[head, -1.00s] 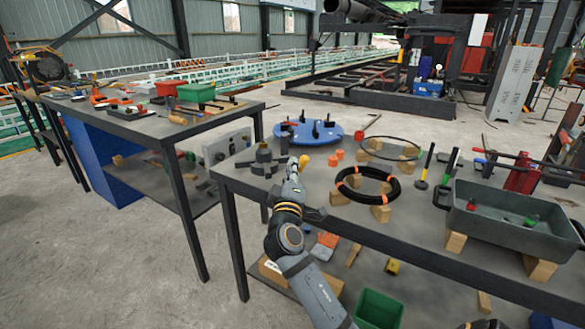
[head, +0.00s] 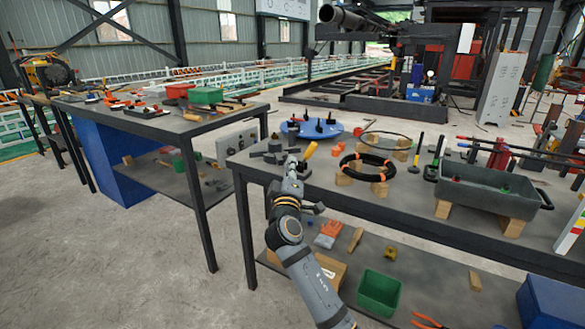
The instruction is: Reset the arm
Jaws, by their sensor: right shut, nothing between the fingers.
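My right arm comes up from the bottom middle of the head view. Its gripper (head: 291,166) is shut and empty at the near left edge of the right-hand table (head: 330,186). A yellow-handled tool (head: 310,150) shows just beyond the fingertips; whether they touch it cannot be told. Dark grey blocks (head: 272,152) lie to the left of the gripper. My left gripper is not in view.
A black ring with orange bands (head: 368,166) rests on wooden blocks. A grey tray (head: 487,190) stands to the right, and a blue disc (head: 312,130) behind. A green bin (head: 379,292) sits on the lower shelf. Bare floor (head: 130,260) lies at left.

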